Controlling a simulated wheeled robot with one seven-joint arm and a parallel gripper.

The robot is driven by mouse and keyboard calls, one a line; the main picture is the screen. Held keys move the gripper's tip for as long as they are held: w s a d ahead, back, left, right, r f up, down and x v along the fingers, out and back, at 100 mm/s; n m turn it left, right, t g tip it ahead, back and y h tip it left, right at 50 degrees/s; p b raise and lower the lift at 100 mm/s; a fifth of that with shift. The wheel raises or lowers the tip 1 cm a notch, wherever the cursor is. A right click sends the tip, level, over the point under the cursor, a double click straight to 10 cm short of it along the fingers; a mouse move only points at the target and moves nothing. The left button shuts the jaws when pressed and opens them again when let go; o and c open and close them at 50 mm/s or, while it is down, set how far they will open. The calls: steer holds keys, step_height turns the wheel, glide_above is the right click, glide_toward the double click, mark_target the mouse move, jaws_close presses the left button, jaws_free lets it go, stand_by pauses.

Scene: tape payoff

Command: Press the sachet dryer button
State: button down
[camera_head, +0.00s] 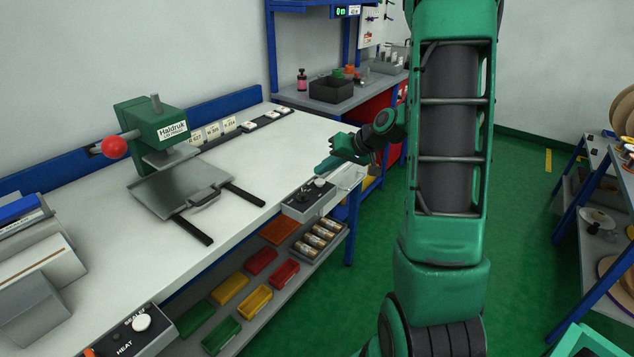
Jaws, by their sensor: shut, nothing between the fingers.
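A grey control box (311,199) with a black top panel sits at the front edge of the white bench, near its right end. It carries a white round button (319,182) and a small dark knob; its label is too small to read. My gripper (320,168) is shut and empty, just above and behind that white button in the picture. I cannot tell whether its fingertips touch the button. A second control box (127,338) at the bottom left has a white button (141,322) and lettering that includes HEAT. No readable label shows which button is the sachet dryer's.
A green Haldruk press (163,127) with a red ball handle and grey plate (180,186) stands on the bench (250,185). Coloured bins (229,289) fill the shelf below. A shelf rack (597,200) stands at right. Green floor (525,220) is clear between.

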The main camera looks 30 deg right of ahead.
mark_target(324, 182)
step_height(324, 182, up, 5)
steer(key=shift+r, duration=0.15)
stand_by(0.4)
stand_by(0.4)
steer(key=s+a+m+g+h, duration=0.1)
steer(key=s+a+g+h, duration=0.1)
steer(key=s, duration=1.5)
steer(key=s+a+m+g+h, duration=0.1)
steer(key=s+a+g, duration=0.3)
steer(key=s, duration=1.4)
steer(key=shift+a+r+m+g+h, duration=0.2)
steer(key=shift+r+m+g+h, duration=0.15)
steer(key=shift+g, duration=0.85)
steer(key=shift+w+f, duration=0.25)
steer(key=shift+w, duration=0.35)
